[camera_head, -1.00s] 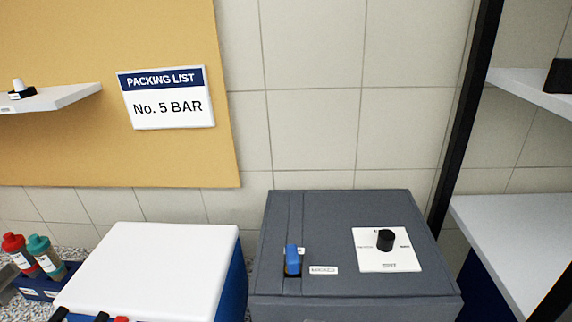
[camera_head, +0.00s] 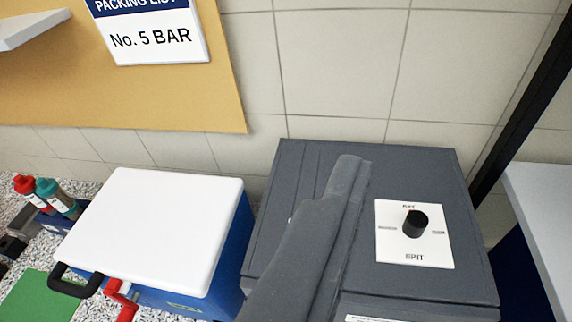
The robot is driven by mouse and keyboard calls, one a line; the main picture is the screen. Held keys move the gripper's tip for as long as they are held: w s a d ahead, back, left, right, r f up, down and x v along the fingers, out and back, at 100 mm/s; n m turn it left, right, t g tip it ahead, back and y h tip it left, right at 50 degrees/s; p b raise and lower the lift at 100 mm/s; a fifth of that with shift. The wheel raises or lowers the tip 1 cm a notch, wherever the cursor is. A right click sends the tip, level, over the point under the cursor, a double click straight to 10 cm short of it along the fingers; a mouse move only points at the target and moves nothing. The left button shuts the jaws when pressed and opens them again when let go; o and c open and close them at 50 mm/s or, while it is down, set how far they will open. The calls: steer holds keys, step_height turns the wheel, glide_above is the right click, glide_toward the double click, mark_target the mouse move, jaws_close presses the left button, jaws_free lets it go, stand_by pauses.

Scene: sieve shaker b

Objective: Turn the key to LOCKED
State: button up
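A black knob (camera_head: 415,224) stands on a white square plate (camera_head: 400,252) on top of a grey box (camera_head: 430,172). The plate has small words around the knob, too small to read surely. I cannot make out the word LOCKED anywhere. A dark grey elongated shape, which looks like my gripper (camera_head: 345,175), rises from the bottom edge over the middle of the box, left of the plate and apart from the knob in the picture. Its finger gap does not show. It hides the place where the blue piece stood on the box in the earlier frame.
A blue cooler with a white lid (camera_head: 150,225), a black handle (camera_head: 75,281) and a red latch (camera_head: 122,298) stands left. A black post (camera_head: 525,110) and white shelf (camera_head: 545,210) bound the right side.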

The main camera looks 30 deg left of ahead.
steer(key=w+a+f+m+g+p, duration=0.8)
steer(key=w+f+m+g+p, duration=0.15)
steer(key=w+p, duration=0.3)
steer(key=a+f+m+g, duration=0.1)
steer(key=f+g, duration=0.1)
steer(key=f, duration=0.1)
steer(key=a+f+m+g+b, duration=0.1)
steer(key=a+f+m+g, duration=0.1)
steer(key=f, duration=0.2)
steer(key=a+f+m+g+b, duration=0.1)
steer(key=f+g, duration=0.1)
steer(key=f, duration=0.2)
steer(key=shift+w+a+f, duration=0.15)
steer(key=shift+w+f, duration=0.1)
steer(key=shift+w, duration=0.05)
steer(key=shift+f+p, duration=0.8)
steer(key=shift+f, duration=3.05)
